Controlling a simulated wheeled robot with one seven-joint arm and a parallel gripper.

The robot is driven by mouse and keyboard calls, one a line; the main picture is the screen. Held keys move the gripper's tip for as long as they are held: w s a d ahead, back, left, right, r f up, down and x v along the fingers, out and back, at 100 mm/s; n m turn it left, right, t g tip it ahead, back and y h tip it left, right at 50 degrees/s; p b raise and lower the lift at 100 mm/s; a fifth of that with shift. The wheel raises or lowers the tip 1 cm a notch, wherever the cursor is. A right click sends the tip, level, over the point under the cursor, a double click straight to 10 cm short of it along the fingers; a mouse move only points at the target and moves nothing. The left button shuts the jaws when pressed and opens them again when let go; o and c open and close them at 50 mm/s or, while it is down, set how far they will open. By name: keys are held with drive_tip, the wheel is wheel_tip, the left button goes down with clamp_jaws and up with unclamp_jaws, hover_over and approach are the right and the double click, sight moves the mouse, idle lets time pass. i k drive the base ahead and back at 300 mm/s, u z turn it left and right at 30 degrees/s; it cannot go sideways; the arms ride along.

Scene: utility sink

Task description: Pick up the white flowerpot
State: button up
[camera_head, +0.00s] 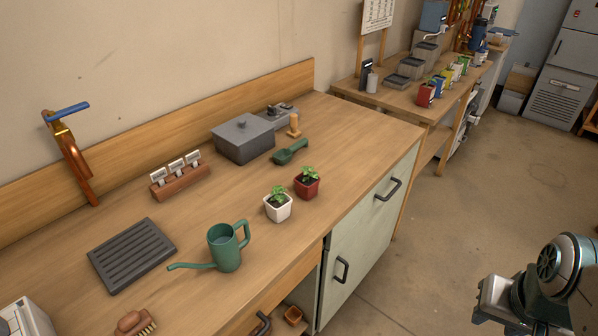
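The white flowerpot (278,209) stands upright on the wooden counter, near its front edge, with a small green plant in it. A red flowerpot (307,188), also planted, stands close on its right and slightly behind. Part of my arm shows at the lower right, over the floor and well apart from the counter. My gripper (492,302) seems to be the grey end of it, and its fingers cannot be made out.
A green watering can (226,250) stands left of the white flowerpot. A green scoop (290,152) and a grey lidded box (243,139) lie behind. A dark slatted tray (132,256) is farther left. Cabinet handles (388,190) stick out in front. The floor at right is clear.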

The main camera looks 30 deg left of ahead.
sight(278, 204)
drive_tip(key=u, duration=0.9)
drive_tip(key=i, duration=0.9)
drive_tip(key=u, duration=1.05)
